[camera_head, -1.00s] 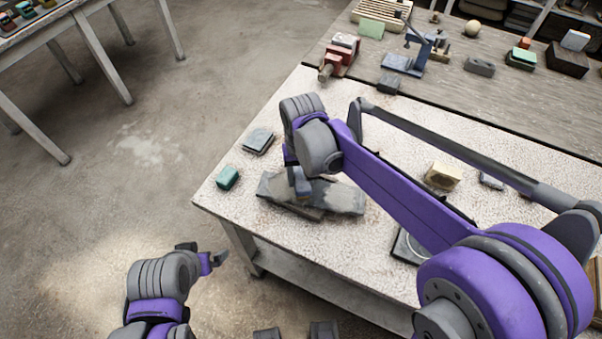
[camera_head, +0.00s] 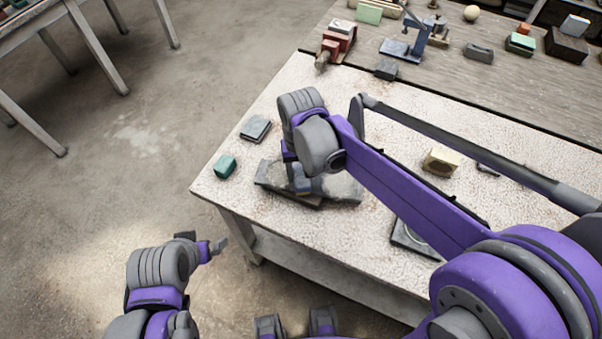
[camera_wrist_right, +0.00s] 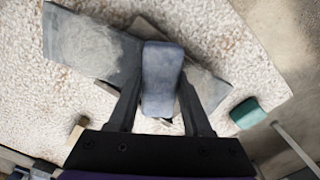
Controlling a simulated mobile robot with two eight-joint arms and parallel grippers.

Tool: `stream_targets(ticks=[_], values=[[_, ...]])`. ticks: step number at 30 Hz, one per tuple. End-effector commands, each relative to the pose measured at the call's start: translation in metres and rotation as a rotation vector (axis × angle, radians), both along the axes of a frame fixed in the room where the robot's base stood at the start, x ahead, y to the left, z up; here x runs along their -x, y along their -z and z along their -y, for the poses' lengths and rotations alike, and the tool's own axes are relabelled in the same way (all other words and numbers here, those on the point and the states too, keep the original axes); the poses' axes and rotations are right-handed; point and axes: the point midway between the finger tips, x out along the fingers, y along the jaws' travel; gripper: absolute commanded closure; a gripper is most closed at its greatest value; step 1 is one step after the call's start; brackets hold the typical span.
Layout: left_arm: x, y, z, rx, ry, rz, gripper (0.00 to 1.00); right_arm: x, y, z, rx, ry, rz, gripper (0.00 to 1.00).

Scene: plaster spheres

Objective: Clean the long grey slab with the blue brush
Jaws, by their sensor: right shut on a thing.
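The long grey slab (camera_head: 342,188) lies near the left corner of the speckled worktable. Pale dusty patches show on it in the right wrist view (camera_wrist_right: 88,45), to both sides of the brush. My right gripper (camera_head: 300,180) is shut on the blue brush (camera_wrist_right: 162,78) and holds it over the slab's middle. Whether the brush touches the slab is hard to tell. The brush and gripper hide the slab's middle. A darker flat piece shows along the slab's near edge. My left gripper (camera_head: 217,248) is off the table at lower left; its jaw opening is unclear.
A green block (camera_head: 224,167) and a dark flat block (camera_head: 255,128) lie left of the slab. A yellowish block (camera_head: 441,162) stands to the right. A red vise (camera_head: 335,45) and a blue tool (camera_head: 410,40) stand at the back. Bare tabletop lies right of the slab.

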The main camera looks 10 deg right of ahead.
Motion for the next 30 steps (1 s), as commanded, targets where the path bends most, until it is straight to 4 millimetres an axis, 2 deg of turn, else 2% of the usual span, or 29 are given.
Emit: stream_targets(ticks=[18, 30], values=[[0.000, 0.000, 0.000, 0.000, 0.000, 0.000, 0.00, -0.034, 0.000, 0.000, 0.000, 0.001, 0.000, 0.95], [0.000, -0.001, 0.000, 0.000, 0.000, 0.001, 0.00, -0.034, -0.002, 0.000, 0.000, 0.000, 0.000, 0.95]])
